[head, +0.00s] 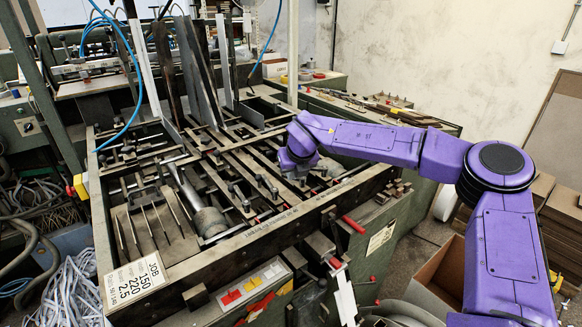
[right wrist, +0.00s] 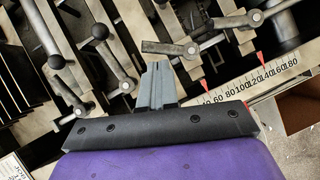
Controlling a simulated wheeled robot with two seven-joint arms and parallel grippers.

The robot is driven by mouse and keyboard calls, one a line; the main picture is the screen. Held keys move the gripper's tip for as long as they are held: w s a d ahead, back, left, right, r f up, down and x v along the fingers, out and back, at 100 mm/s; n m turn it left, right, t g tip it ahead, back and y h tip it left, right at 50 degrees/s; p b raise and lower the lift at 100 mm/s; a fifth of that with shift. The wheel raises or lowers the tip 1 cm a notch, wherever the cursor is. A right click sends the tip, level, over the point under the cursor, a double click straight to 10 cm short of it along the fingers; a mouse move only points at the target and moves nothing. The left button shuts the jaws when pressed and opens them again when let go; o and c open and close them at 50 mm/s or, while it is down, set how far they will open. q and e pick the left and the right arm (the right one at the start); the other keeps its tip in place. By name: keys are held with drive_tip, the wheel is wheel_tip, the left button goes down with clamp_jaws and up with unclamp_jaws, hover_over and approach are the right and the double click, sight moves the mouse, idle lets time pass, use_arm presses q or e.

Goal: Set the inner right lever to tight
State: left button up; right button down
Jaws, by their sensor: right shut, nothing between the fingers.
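My right gripper (head: 292,167) is over the right part of the feeder bed in the head view, pointing down. In the right wrist view its grey fingers (right wrist: 157,82) are together, with nothing between them. Just beyond the fingertips is a short dark clamp lever (right wrist: 170,47) with a round pivot. A similar lever (right wrist: 236,20) lies farther right. To the left are levers with black ball knobs (right wrist: 98,32). I cannot tell for certain which is the inner right lever, or whether the fingers touch any lever. My left gripper is not in view.
The feeder frame (head: 260,228) surrounds the bed of rails and bars. Tall upright plates (head: 200,70) stand at the back. A printed scale (right wrist: 250,82) with red pointers runs right of the fingers. A card (head: 133,282) and coloured buttons (head: 255,283) are at the front.

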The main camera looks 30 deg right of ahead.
drive_tip(key=shift+w+d+f, duration=0.15)
drive_tip(key=shift+w+f, duration=0.25)
drive_tip(key=shift+w, duration=0.3)
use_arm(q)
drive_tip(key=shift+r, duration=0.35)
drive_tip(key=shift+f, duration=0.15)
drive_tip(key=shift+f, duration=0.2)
use_arm(e)
drive_tip(key=shift+w+m+h, duration=0.1)
drive_tip(key=shift+m+h, duration=0.2)
drive_tip(key=shift+m, duration=0.1)
